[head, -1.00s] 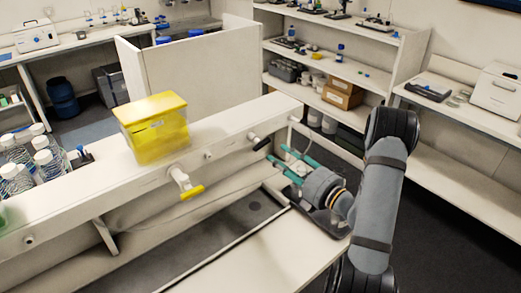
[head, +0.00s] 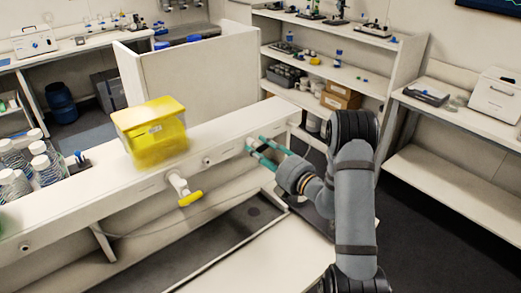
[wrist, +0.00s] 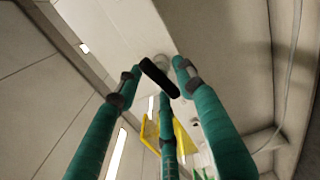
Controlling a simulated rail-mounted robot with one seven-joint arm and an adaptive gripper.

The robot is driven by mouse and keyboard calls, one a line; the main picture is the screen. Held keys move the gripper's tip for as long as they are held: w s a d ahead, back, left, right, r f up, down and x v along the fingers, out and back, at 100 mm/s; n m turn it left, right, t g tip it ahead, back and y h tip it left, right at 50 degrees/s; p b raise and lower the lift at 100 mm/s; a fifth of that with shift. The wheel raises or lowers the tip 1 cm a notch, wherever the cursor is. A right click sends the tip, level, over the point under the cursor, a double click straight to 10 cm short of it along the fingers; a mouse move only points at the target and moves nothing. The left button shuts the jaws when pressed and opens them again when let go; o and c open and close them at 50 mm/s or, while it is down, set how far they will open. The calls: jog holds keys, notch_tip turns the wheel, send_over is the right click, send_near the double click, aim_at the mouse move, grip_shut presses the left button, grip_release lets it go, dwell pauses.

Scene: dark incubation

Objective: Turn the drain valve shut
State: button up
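A valve with a black lever handle (wrist: 160,77) sticks out from the front of the white raised ledge. A second valve, with a yellow handle (head: 190,198), is further left on the same ledge face. No label shows which is the drain valve. My gripper (head: 257,146) has teal fingers and is at the black-handled valve, which its fingers mostly hide in the head view. In the wrist view my gripper (wrist: 160,72) is open, with fingers spread on both sides of the black handle. The handle lies slanted between the fingertips; I cannot tell whether they touch it.
A yellow lidded box (head: 153,133) stands on the white ledge (head: 105,182). Several clear bottles (head: 42,160) stand at its left end. Below is a sunken dark basin (head: 225,235) with a white surface in front. Shelves (head: 330,70) stand behind.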

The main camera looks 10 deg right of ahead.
jog(key=shift+c, duration=1.1)
jog(key=c, duration=0.7)
grip_shut()
jog(key=shift+r+m+p, duration=0.4)
jog(key=shift+m+p, duration=0.4)
jog(key=shift+p, duration=0.4)
jog(key=shift+f+m+p, duration=0.1)
jog(key=shift+m+p, duration=0.2)
jog(key=shift+m, duration=0.1)
jog(key=shift+f, duration=0.2)
